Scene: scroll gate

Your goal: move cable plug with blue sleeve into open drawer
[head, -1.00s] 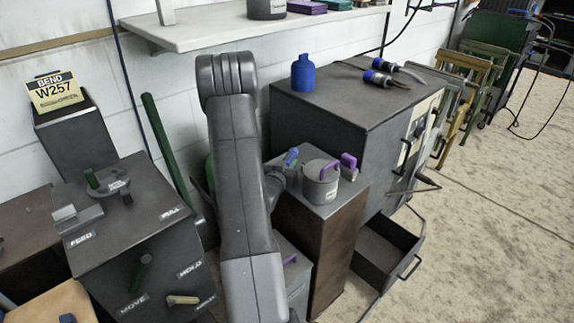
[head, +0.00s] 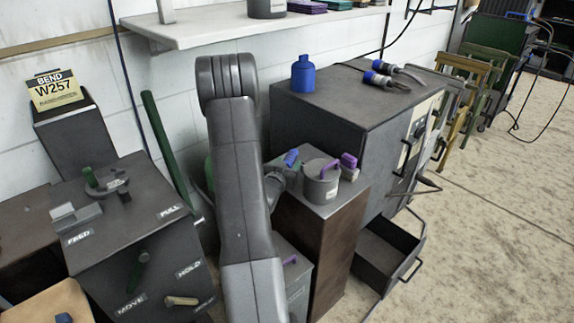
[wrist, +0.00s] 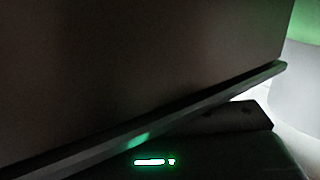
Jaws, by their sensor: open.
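Two dark cable plugs with blue sleeves (head: 378,72) lie on top of the dark grey cabinet (head: 340,100), their grey tails pointing right. The open drawer (head: 376,282) stands out low at the cabinet's front and looks empty. My arm rises in the middle of the head view and hides part of the low pedestal and wall behind it. My gripper's fingers do not show in either view. The wrist view is very dark, with a slanted edge and a small glowing green mark; I see no plug there.
A blue bottle (head: 303,74) stands on the cabinet left of the plugs. A shelf (head: 235,30) hangs above. The floor at the right is open.

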